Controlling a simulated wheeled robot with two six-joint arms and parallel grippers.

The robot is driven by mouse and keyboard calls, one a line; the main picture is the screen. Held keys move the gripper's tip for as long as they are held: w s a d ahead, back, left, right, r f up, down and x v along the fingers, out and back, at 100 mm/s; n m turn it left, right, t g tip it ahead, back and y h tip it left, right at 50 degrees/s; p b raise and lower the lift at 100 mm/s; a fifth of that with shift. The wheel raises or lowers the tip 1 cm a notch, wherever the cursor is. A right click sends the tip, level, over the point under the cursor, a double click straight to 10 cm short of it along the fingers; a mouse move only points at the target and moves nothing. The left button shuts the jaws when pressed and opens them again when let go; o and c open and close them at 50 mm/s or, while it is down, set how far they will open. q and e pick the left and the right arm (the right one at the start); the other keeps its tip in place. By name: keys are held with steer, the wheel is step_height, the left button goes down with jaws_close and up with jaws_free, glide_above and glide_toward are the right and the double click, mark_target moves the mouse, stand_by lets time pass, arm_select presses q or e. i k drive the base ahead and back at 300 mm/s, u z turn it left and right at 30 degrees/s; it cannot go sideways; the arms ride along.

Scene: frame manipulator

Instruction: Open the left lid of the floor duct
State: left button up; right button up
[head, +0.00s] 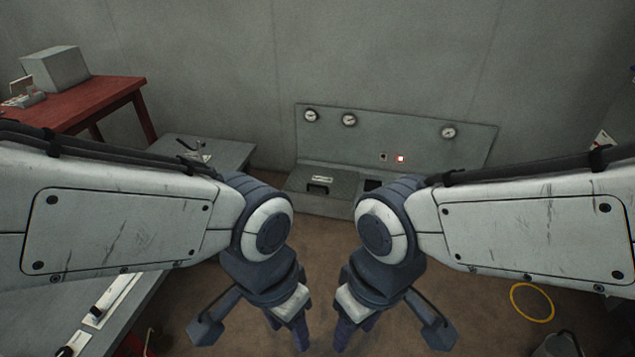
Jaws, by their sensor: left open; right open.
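The floor duct (298,183) is a low grey box along the foot of the back wall, below a panel with gauges. Its left lid (343,184) is a grey plate with a dark handle slot and a small white label, and it looks closed. Right of it is a dark square patch (373,184), partly hidden by my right arm; I cannot tell if it is an opening. My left gripper (289,328) is open and empty, pointing down in front of the duct. My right gripper (356,328) is open and empty beside it. Both are nearer to me than the duct, apart from it.
The upright panel (420,138) carries gauges and a lit red light (400,159). A red table (85,98) with a grey box stands at the back left. A grey bench (215,150) is left of the duct. A yellow ring (532,302) lies on the brown floor at right.

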mark_target(328, 183)
steer(key=u, duration=0.7)
steer(key=i, duration=2.4)
steer(key=z, duration=0.65)
steer(key=i, duration=0.75)
steer(key=z, duration=0.45)
